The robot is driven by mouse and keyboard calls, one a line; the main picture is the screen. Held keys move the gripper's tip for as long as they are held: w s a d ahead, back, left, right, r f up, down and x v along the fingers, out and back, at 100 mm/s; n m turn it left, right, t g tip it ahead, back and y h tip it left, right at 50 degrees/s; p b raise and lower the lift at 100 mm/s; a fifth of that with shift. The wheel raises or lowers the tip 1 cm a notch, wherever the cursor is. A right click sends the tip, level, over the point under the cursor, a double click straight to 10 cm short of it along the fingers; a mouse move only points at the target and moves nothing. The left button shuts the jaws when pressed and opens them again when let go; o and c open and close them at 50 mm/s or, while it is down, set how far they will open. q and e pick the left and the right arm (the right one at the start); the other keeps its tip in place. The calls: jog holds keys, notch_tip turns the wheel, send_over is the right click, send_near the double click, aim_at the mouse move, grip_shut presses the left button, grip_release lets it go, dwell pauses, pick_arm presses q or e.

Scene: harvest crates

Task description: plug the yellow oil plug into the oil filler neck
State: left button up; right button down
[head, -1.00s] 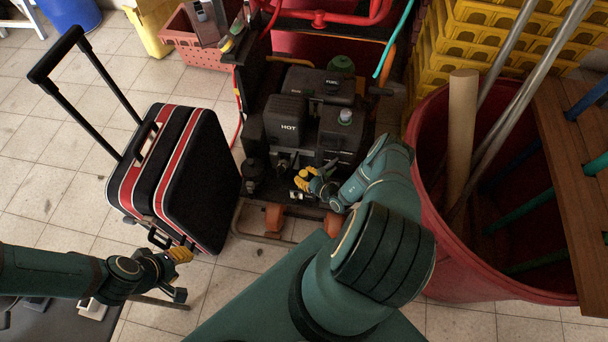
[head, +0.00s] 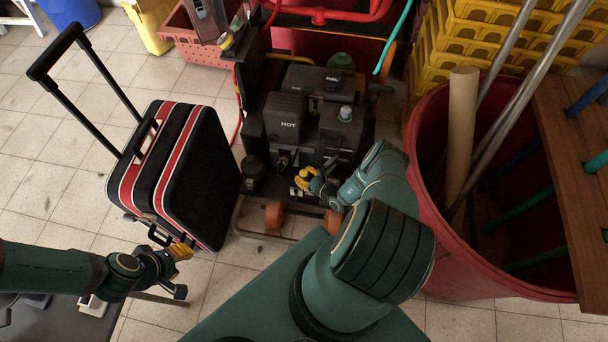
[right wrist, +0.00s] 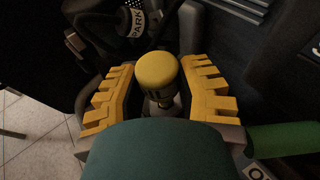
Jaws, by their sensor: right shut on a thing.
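My right gripper (head: 306,180) is low at the front of the dark engine (head: 312,120). In the right wrist view its two yellow toothed fingers (right wrist: 160,95) stand either side of the yellow oil plug (right wrist: 158,70), and it is shut on the plug. The plug's rounded yellow head points up, and its lower part is partly hidden between the fingers. The oil filler neck cannot be made out for certain; I cannot tell whether the plug touches it. My left gripper (head: 178,270) is away at the lower left, beside the suitcase; its jaw opening is unclear.
A black suitcase with red stripes (head: 205,180) stands left of the engine. A large red bin (head: 520,270) with poles stands to the right, close to my right arm. Yellow crates (head: 480,40) are stacked behind it. Tiled floor (head: 40,190) is free at the left.

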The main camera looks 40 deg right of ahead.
jog(key=shift+f, duration=0.55)
jog(key=c, duration=0.6)
grip_release()
jog(key=shift+r, duration=5)
